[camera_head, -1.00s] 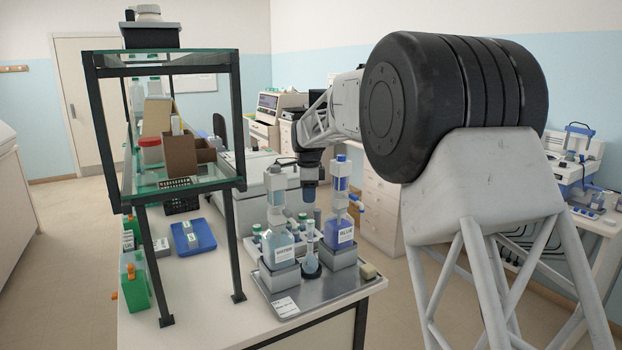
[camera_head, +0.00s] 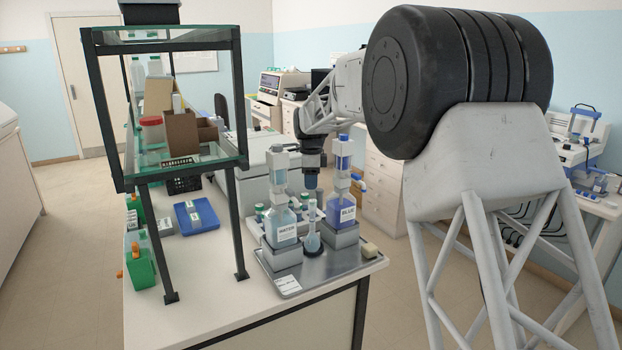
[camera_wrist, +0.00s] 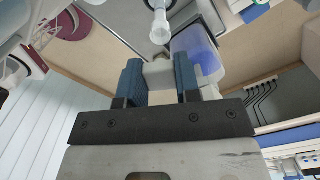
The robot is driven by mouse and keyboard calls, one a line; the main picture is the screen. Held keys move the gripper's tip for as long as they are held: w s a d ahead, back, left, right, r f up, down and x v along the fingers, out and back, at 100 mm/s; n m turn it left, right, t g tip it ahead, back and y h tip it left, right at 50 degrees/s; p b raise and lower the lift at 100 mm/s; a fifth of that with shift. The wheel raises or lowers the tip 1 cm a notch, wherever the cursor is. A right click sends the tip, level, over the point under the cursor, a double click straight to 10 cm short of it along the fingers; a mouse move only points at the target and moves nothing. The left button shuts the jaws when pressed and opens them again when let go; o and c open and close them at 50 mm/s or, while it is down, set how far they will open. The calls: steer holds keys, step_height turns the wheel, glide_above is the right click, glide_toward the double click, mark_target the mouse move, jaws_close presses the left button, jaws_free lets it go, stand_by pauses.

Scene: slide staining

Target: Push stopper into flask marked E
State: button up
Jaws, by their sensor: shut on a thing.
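My gripper (camera_head: 311,185) points down just above a small flask (camera_head: 311,240) with pale blue liquid, which stands on the metal tray between two bottles. In the wrist view, the blue fingers of my gripper (camera_wrist: 160,82) are shut on a pale piece, seemingly the stopper (camera_wrist: 158,74). The stopper cannot be made out in the head view. A clear stem with a rounded end (camera_wrist: 160,28) shows beyond the fingers; I cannot tell whether it is part of the flask. No letter E is readable on the flask.
The WATER bottle (camera_head: 283,222) stands left of the flask and the BLUE bottle (camera_head: 341,207) right, both close to my gripper. The metal tray (camera_head: 322,268) holds them. A glass shelf with a black frame (camera_head: 240,120) rises at the left.

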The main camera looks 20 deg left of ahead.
mark_target(311, 207)
steer(key=shift+f, duration=2.15)
steer(key=shift+f, duration=0.85)
stand_by(1.8)
steer(key=o, duration=1.4)
steer(key=shift+r, duration=0.1)
steer(key=shift+r, duration=2.9)
